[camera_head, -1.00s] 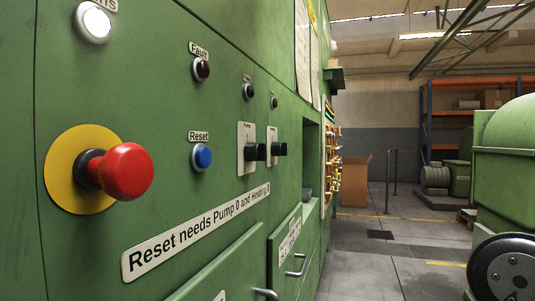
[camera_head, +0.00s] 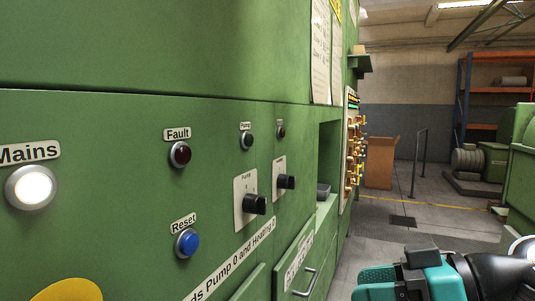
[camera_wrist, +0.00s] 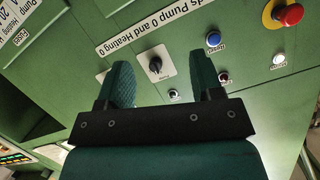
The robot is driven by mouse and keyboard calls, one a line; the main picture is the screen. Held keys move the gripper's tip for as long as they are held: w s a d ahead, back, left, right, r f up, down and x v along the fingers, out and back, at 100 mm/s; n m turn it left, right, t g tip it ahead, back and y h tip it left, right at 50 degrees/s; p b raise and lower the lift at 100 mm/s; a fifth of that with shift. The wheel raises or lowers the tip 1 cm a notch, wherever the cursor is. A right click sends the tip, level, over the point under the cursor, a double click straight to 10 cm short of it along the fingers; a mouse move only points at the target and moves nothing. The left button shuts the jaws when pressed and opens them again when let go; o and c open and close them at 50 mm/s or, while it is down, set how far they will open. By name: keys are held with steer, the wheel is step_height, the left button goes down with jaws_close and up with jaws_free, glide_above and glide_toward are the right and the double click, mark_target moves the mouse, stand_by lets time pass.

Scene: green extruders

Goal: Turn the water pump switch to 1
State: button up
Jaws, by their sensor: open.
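The pump switch (camera_head: 254,204) is a black knob on a pale plate on the green panel, below a small dark lamp labelled Pump. It also shows in the wrist view (camera_wrist: 155,66), where the panel appears turned over. My gripper (camera_wrist: 159,60) is open and empty. In that view the switch lies between its two teal fingers, with the panel beyond the fingertips; contact does not show. A second black switch (camera_head: 286,182) sits to the right. Part of my teal and black arm end shows at the lower right of the head view.
The panel also carries a blue Reset button (camera_head: 187,243), a dark red Fault lamp (camera_head: 180,154) and a lit Mains lamp (camera_head: 31,187). A red emergency button (camera_wrist: 290,14) shows in the wrist view. Drawer handles (camera_head: 305,285) jut out below. Open floor (camera_head: 385,237) lies right of the panel.

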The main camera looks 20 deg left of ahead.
steer(key=w+r+t+y+p, duration=0.2)
steer(key=w+r+y+p, duration=0.1)
steer(key=w+r, duration=0.25)
steer(key=p, duration=0.7)
glide_toward(265, 207)
steer(key=a, duration=0.6)
steer(key=w+a, duration=0.1)
steer(key=a, duration=0.2)
steer(key=shift+w, duration=0.1)
steer(key=shift+w+a+f+p, duration=0.1)
steer(key=shift+a+p, duration=0.1)
steer(key=shift+a, duration=0.15)
steer(key=shift+w+a+f+p, duration=0.1)
steer(key=shift+a+p, duration=0.05)
steer(key=shift+a, duration=0.2)
steer(key=c, duration=0.9)
